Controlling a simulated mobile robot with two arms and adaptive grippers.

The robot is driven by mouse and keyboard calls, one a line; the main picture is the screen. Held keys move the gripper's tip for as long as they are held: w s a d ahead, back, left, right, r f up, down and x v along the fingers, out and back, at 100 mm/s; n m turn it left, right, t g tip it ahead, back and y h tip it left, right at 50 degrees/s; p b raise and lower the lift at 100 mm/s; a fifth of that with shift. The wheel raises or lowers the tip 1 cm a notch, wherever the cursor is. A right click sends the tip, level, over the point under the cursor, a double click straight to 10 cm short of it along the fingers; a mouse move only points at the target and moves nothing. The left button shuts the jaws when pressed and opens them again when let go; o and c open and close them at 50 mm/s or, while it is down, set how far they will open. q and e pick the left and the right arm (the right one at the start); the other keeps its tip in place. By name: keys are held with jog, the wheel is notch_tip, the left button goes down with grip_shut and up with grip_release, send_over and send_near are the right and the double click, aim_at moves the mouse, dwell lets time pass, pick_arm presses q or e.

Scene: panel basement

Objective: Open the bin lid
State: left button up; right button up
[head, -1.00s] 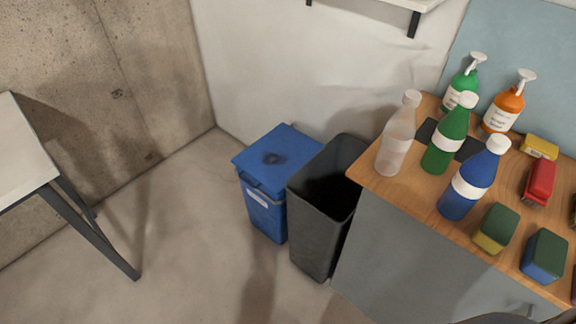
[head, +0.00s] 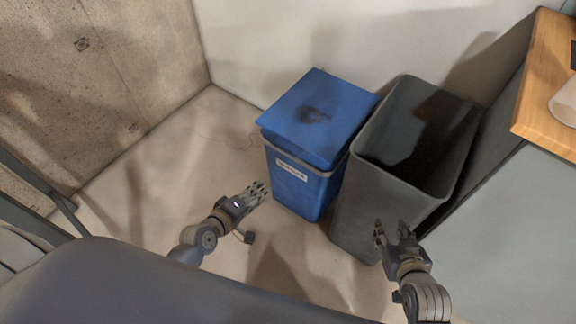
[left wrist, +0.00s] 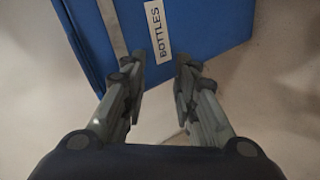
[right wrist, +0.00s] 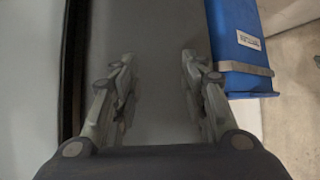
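The blue bin (head: 297,188) stands on the floor near the wall, with its flat blue lid (head: 318,112) shut and a dark smudge on top. A white label (left wrist: 157,30) on its front reads "BOTTLES" in the left wrist view. My left gripper (head: 262,191) is just left of the bin's front, below lid height, and its fingers are apart with nothing between them. My right gripper (head: 391,229) is in front of the dark grey bin. Its fingers are apart and empty in the right wrist view (right wrist: 157,70). The blue bin (right wrist: 238,40) also shows there, at the right.
An open dark grey bin (head: 385,195) stands close against the blue bin's right side. A cabinet with a wooden top (head: 538,105) is at the right. A table frame is at the left. The floor left of the blue bin is clear.

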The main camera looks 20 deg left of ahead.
aim_at(288, 151)
pick_arm(q)
notch_tip(288, 151, up, 8)
jog(key=w+d+n+t+h+b, duration=0.2)
jog(key=w+n+t+b, duration=0.1)
jog(key=b, duration=0.1)
jog(key=shift+b+x, duration=1.2)
jog(key=shift+x, duration=4.05)
pick_arm(e)
notch_tip(288, 151, up, 19)
jog(key=w+a+t+y, duration=0.2)
jog(key=t, duration=0.6)
jog(key=shift+w+r+y, duration=0.15)
jog(key=shift+w+y, duration=0.15)
pick_arm(q)
jog(key=shift+d+r, duration=0.1)
jog(key=shift+d, duration=0.05)
jog(key=shift+s, duration=0.1)
grip_shut()
